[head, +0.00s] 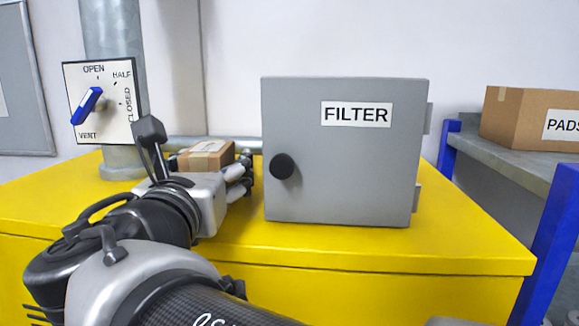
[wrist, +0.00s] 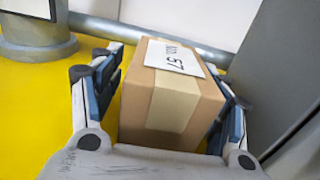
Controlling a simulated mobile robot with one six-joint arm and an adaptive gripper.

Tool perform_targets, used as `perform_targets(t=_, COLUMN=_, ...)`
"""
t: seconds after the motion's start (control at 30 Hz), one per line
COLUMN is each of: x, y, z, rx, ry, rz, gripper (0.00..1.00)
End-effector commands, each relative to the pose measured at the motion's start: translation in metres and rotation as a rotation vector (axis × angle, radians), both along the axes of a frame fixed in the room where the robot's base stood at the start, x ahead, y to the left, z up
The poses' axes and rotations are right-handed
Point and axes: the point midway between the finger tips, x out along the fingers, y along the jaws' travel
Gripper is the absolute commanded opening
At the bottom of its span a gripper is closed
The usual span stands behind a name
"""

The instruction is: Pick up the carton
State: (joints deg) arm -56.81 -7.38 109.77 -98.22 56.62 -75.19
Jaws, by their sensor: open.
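A small brown carton (head: 207,155) with a pale tape strip and a white label stands on the yellow cabinet top, left of the grey FILTER box. In the wrist view the carton (wrist: 165,110) sits between the two fingers of my gripper (wrist: 168,82). The fingers are open, one on each side of it. A narrow gap shows on the left; the right finger is very close to the carton, and I cannot tell if it touches. In the head view my gripper (head: 232,172) partly hides the carton.
The grey FILTER box (head: 345,170) with a black knob stands close right of my gripper. A grey pipe (head: 115,45) and a dial plate with a blue handle (head: 87,105) stand at left. A larger PADS carton (head: 525,115) sits on the right shelf (head: 470,145).

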Motion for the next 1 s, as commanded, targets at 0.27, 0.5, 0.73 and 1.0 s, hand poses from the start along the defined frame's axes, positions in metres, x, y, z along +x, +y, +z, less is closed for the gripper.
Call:
perform_targets(t=0.27, x=-0.001, y=-0.0002, z=0.0011, rx=0.001, ry=-0.001, rz=0.001, gripper=0.66)
perform_targets(t=0.5, x=-0.0007, y=-0.0001, z=0.0007, rx=0.0, ry=-0.001, rz=0.001, gripper=0.5)
perform_targets(t=0.73, x=-0.0008, y=-0.0001, z=0.001, rx=0.001, ry=-0.001, rz=0.001, gripper=0.34)
perform_targets(t=1.0, x=-0.0008, y=-0.0002, z=0.0012, rx=0.001, ry=-0.002, rz=0.001, gripper=0.17)
